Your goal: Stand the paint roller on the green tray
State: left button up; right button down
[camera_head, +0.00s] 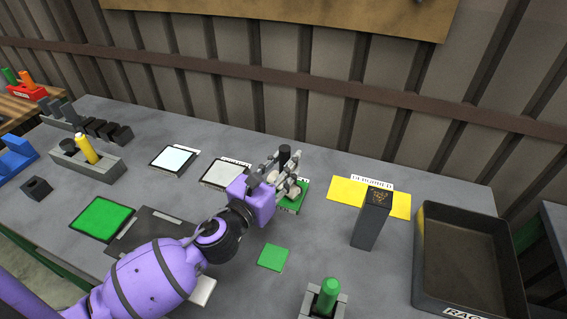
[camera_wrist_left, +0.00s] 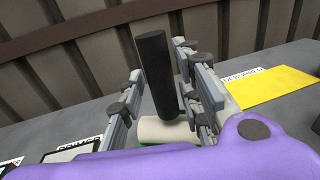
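The paint roller has a black upright handle (camera_head: 285,153) and a pale roller head, which lies sideways at its foot in the left wrist view (camera_wrist_left: 165,130). The handle leans slightly in that view. My left gripper (camera_head: 278,172) is around the roller, its fingers on either side of the handle (camera_wrist_left: 155,75) with gaps showing, so it looks open. A green tray (camera_head: 292,207) shows under the gripper, and a sliver of green is beneath the roller head. The fingers hide most of the contact between roller and tray. My right gripper is not in view.
A yellow mat (camera_head: 345,189) with a dark block (camera_head: 371,220) and a black bin (camera_head: 468,255) are to the right. A flat green square (camera_head: 273,257) lies in front.

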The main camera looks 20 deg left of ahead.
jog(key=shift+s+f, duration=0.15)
pick_arm(q)
jog(key=shift+r, duration=0.15)
